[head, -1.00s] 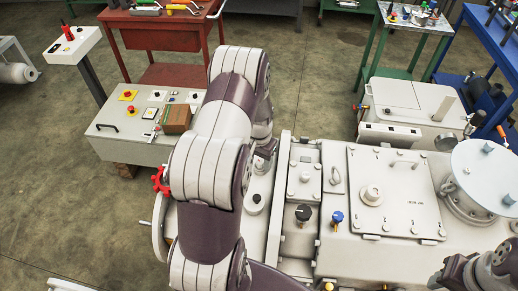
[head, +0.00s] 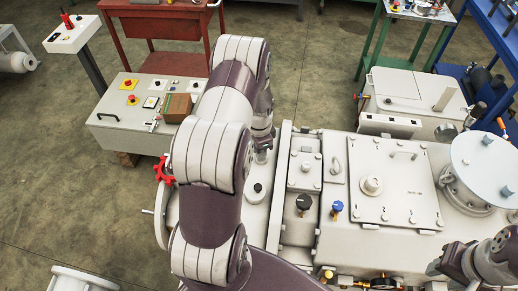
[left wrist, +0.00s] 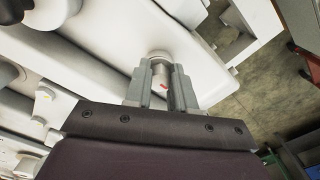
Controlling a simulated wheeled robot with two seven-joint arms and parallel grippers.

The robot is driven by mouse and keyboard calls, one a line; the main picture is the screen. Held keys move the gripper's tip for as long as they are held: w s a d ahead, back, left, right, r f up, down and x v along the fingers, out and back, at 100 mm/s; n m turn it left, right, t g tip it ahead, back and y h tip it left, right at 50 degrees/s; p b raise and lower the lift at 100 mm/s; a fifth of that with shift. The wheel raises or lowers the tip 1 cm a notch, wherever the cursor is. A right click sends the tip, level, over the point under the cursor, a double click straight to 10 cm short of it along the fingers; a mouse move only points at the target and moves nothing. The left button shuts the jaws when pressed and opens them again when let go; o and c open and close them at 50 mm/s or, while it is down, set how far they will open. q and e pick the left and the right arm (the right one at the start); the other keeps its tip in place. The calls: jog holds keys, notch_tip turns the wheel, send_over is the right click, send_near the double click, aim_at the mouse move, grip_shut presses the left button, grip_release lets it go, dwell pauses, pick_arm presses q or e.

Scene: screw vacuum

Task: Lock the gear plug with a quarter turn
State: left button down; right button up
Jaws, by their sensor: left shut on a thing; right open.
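The gear plug (left wrist: 159,72) is a pale grey cylinder with a small red mark, standing against a pale machine surface in the left wrist view. My left gripper (left wrist: 160,85) is shut on it, one finger at each side. In the head view my left gripper (head: 263,146) is at the left part of the machine housing (head: 285,200), largely hidden behind my left arm. I cannot tell how far the plug is turned. My right gripper (head: 440,264) is open at the lower right, over the machine, apart from the plug.
A black knob (head: 304,203) and a blue knob (head: 337,208) stand right of the left arm. A bolted cover plate (head: 398,180) and a round flange (head: 482,165) lie further right. A red handwheel (head: 163,170) is at the left. A control box (head: 135,128) stands behind.

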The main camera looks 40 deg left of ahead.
pick_arm(q)
jog(key=c, duration=0.9)
grip_release()
jog(key=shift+s+d+f, duration=0.1)
jog(key=shift+s+d, duration=0.05)
jog(key=shift+d, duration=0.1)
jog(key=shift+o, duration=0.2)
jog(key=shift+d, duration=0.1)
pick_arm(e)
jog(key=shift+d+f, duration=0.1)
jog(key=shift+d, duration=0.1)
pick_arm(q)
jog(key=shift+a, duration=0.2)
pick_arm(e)
jog(key=shift+a, duration=0.1)
pick_arm(q)
jog(key=shift+r, duration=0.45)
notch_tip(320, 180, up, 12)
jog(key=b, duration=0.1)
jog(key=shift+b, duration=0.35)
pick_arm(e)
jog(key=shift+f, duration=0.8)
pick_arm(q)
jog(key=shift+f, duration=0.1)
